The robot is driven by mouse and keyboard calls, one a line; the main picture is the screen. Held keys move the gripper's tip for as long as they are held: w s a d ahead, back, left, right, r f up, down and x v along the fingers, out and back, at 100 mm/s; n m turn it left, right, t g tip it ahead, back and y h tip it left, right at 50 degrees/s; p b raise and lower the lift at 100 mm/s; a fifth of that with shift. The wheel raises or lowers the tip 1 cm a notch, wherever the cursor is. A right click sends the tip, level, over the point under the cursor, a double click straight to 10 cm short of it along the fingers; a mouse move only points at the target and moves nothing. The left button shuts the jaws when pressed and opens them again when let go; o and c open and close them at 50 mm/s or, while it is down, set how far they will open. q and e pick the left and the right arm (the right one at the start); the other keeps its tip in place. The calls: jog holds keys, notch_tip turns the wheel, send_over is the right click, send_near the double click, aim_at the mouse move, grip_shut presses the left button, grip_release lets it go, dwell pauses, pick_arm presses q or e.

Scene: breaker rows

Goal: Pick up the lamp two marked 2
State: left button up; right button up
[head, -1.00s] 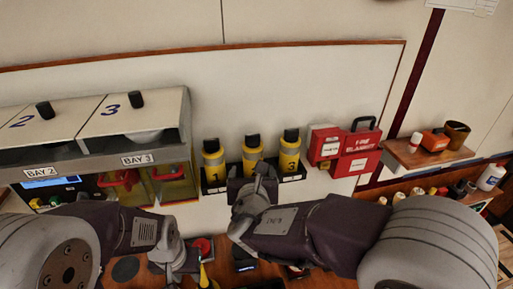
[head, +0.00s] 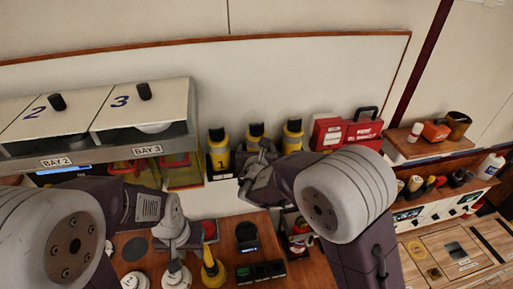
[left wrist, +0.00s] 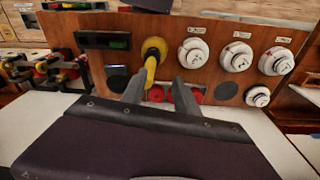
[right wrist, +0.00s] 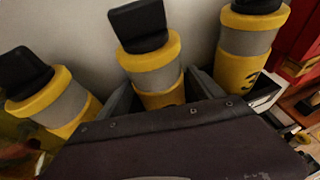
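Three yellow lamps with grey bands and black tops stand in a dark wall rack. Lamp two (head: 255,134) is the middle one, between lamp 1 (head: 219,150) and lamp 3 (head: 292,134); its lower part is hidden by my right gripper (head: 256,166) in the head view. In the right wrist view lamp two (right wrist: 155,70) stands between the two fingers of my right gripper (right wrist: 163,92), its mark only partly visible. Those fingers are open, one on each side of it. My left gripper (left wrist: 160,90) is open and empty, above the wooden panel (head: 133,224).
A red first-aid box and fire blanket case (head: 345,131) hang right of the rack. Bay cabinets (head: 100,120) stand left. A yellow handle (left wrist: 152,55) and several white dials (left wrist: 238,57) are on the panel. A wooden shelf (head: 420,150) is at the right.

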aim_at(257, 138)
jog(key=shift+s, duration=0.1)
grip_shut()
jog(key=shift+r, duration=0.15)
jog(key=shift+r, duration=0.45)
notch_tip(257, 138, up, 3)
jog(key=s+d+r, duration=0.1)
jog(key=d+r, duration=0.1)
jog(key=d, duration=0.1)
jog(key=s+d+r+b, duration=0.1)
jog(key=s+d+r, duration=0.1)
jog(key=d, duration=0.2)
jog(key=s+d+r+b, duration=0.1)
jog(key=s+d+r, duration=0.1)
jog(key=d+r, duration=0.1)
jog(key=shift+s+d, duration=0.2)
jog(key=shift+s, duration=0.05)
